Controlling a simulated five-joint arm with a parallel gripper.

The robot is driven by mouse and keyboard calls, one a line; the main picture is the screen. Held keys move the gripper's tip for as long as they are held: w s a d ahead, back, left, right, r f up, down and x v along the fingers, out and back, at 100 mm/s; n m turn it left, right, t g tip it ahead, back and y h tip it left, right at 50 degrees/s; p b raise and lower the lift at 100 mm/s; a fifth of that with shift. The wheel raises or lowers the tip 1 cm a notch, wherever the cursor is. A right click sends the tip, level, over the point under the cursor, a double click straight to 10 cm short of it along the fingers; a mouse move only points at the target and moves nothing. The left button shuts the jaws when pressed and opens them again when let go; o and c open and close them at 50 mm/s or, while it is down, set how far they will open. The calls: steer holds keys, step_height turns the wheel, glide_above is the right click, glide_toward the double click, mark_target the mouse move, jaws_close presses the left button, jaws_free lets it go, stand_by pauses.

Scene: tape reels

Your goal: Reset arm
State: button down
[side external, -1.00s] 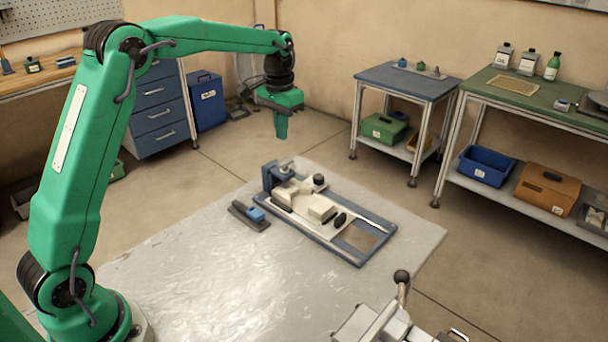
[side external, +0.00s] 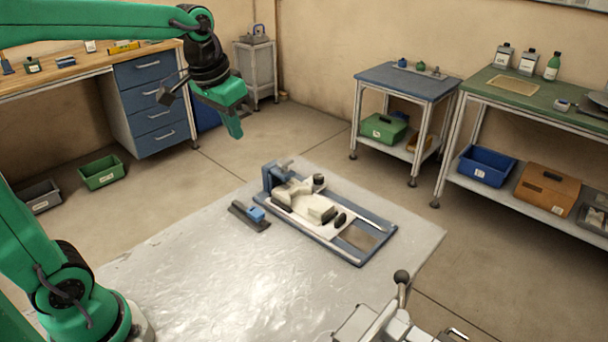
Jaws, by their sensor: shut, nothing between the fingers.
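My gripper (side external: 235,132) is green and shut, with nothing in it. It hangs from my green arm in the upper left of the side view, slightly tilted. It is in the air, clear of everything on the floor and behind the light sheet (side external: 190,275). A blue-framed board (side external: 350,258) lies on the sheet, in front of and to the right of my gripper. The board carries cream blocks (side external: 321,212) and a blue clamp-like part (side external: 271,178). No tape reel can be made out clearly.
A small blue-handled tool (side external: 248,215) lies left of the board. A lever device (side external: 385,320) stands at the bottom edge. Blue drawers (side external: 155,100) stand at the back left, a blue-topped table (side external: 410,80) and green-topped bench (side external: 540,100) at the right. The sheet's left part is bare.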

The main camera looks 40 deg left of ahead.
steer(key=s+d+f+t, duration=0.1)
steer(key=s+f, duration=0.1)
steer(key=s, duration=0.5)
steer(key=s+d+f+t, duration=0.1)
steer(key=s+f, duration=0.1)
steer(key=s, duration=0.5)
steer(key=shift+d, duration=0.1)
stand_by(0.4)
